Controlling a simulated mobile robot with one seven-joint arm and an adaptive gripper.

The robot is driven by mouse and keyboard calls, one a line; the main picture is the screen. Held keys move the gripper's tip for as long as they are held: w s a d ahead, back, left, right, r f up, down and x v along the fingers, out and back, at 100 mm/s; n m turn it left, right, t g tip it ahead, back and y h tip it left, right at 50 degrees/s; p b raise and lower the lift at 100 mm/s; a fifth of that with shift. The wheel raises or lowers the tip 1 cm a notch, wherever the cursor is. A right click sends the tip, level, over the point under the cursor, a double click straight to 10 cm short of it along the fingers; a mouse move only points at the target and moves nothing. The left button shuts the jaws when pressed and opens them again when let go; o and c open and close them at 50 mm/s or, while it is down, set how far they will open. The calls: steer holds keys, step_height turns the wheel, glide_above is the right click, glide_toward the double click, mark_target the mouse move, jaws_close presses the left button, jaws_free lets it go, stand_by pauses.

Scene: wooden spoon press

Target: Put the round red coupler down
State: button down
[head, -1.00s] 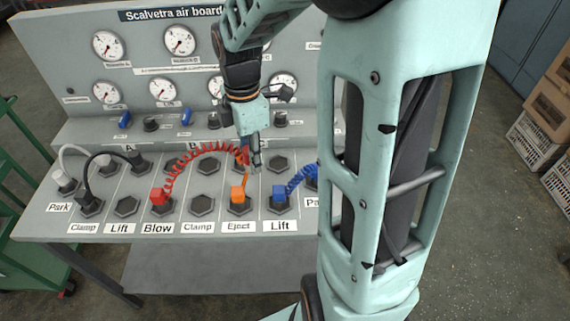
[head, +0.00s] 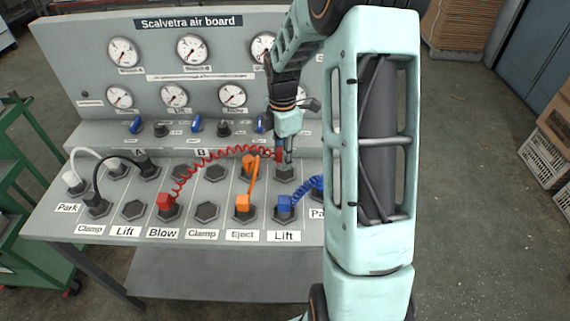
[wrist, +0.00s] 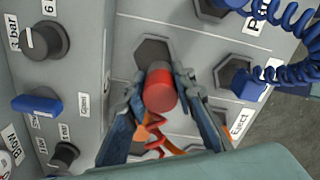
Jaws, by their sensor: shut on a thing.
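The round red coupler (wrist: 160,92) is held between the two fingers of my gripper (wrist: 160,108) in the wrist view. In the head view my gripper (head: 284,154) is over the back row, above a dark hexagonal socket (head: 285,172) in line with the front Lift label. In the wrist view that socket (wrist: 153,52) shows partly beyond the coupler, which overlaps its near edge. The coupler's height over the panel is hard to tell.
An orange hose (head: 254,185) links two Eject sockets just left of my gripper. A blue plug (head: 284,204) with a coiled blue hose (head: 304,190) stands in front and to the right. Knobs and blue levers (head: 196,123) line the ledge behind. Front Clamp socket (head: 207,211) is empty.

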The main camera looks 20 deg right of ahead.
mark_target(285, 174)
steer(key=shift+w+d+f, duration=0.4)
steer(key=shift+d+f, duration=0.05)
steer(key=shift+f, duration=0.25)
steer(key=shift+w+d+f, duration=0.1)
steer(key=shift+f, duration=1.55)
steer(key=shift+f, duration=0.15)
steer(key=c, duration=1.6)
jaws_free()
step_height(285, 174, up, 12)
steer(key=shift+r, duration=0.2)
